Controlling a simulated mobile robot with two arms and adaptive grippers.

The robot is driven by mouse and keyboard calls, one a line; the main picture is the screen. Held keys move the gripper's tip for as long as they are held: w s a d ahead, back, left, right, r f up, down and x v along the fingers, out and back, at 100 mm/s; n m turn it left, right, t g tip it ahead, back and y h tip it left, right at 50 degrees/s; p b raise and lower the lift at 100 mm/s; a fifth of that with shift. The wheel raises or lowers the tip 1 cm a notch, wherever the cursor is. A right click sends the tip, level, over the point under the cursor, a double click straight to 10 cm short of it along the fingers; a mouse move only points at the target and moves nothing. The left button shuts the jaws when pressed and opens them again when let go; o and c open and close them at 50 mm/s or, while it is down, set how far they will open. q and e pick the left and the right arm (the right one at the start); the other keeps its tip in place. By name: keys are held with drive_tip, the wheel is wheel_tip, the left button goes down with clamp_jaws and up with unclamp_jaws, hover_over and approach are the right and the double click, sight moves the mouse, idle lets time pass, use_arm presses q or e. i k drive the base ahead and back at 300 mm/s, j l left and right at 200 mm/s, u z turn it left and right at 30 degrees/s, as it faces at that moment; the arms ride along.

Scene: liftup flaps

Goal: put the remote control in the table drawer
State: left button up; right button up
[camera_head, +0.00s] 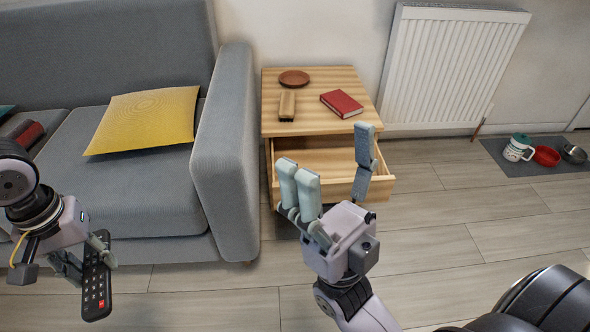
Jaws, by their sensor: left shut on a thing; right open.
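The black remote control (96,290) with a red button is upright in my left gripper (88,258), which is shut on it at the lower left, in front of the sofa. The wooden side table (320,85) stands right of the sofa, and its drawer (382,188) is pulled out. The visible part of the drawer's inside looks empty. My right gripper (335,175) is open, its fingers in front of the drawer and hiding part of it. I cannot tell whether they touch the drawer front.
The grey sofa (232,150) with a yellow cushion (148,118) is on the left. A radiator (450,65) and bowls on a mat (500,158) are at right. Floor (200,300) between my grippers is clear.

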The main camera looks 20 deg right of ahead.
sight(324, 170)
drive_tip(key=k+z, duration=0.25)
drive_tip(key=z, duration=0.15)
drive_tip(key=k+l+z, duration=0.1)
drive_tip(key=k+z, duration=0.15)
drive_tip(key=z, duration=0.15)
drive_tip(key=i+l+z, duration=0.15)
drive_tip(key=z, duration=0.3)
drive_tip(key=i+z, duration=0.65)
drive_tip(key=z, duration=0.25)
drive_tip(key=i+u, duration=0.45)
drive_tip(key=i, duration=1.4)
drive_tip(key=u, duration=2.3)
drive_tip(key=l, duration=0.1)
